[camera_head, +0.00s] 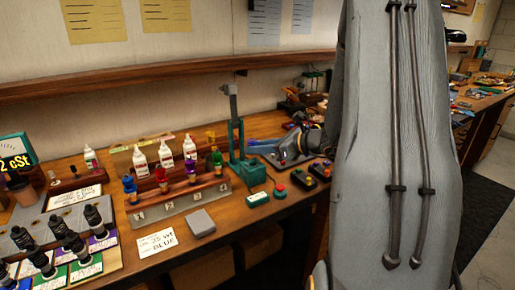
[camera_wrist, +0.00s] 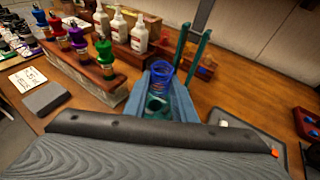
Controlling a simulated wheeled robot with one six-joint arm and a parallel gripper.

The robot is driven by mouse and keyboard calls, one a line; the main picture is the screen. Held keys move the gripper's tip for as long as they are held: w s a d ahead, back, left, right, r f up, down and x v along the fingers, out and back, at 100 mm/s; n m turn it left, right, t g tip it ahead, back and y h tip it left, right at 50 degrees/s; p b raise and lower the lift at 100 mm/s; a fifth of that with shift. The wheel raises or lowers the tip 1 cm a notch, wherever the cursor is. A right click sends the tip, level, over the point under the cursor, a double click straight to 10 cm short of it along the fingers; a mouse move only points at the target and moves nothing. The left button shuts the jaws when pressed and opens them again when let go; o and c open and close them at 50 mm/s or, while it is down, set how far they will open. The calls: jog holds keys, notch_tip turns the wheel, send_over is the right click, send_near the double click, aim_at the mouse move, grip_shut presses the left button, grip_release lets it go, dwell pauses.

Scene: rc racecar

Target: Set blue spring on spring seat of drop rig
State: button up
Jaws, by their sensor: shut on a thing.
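The green drop rig (camera_head: 237,137) stands on the bench in the head view, with a tall post and a grey top. Its green uprights (camera_wrist: 188,50) show just behind the spring in the wrist view. In the head view my gripper (camera_head: 252,146) reaches from the right to beside the rig. The spring seat cannot be made out clearly, and I cannot tell whether the spring touches it.
A rack (camera_head: 180,193) with several coloured pieces stands left of the rig, with white bottles (camera_head: 166,152) behind. A grey block (camera_head: 201,223) and a handwritten card (camera_head: 157,240) lie in front. A small box with a red button (camera_head: 280,191) sits near the bench's front edge.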

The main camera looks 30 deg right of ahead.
aim_at(258, 165)
jog(key=shift+f+b, duration=1.55)
jog(key=shift+f, duration=0.5)
jog(key=o, duration=1.1)
jog(key=b+v, duration=0.1)
jog(key=v, duration=0.7)
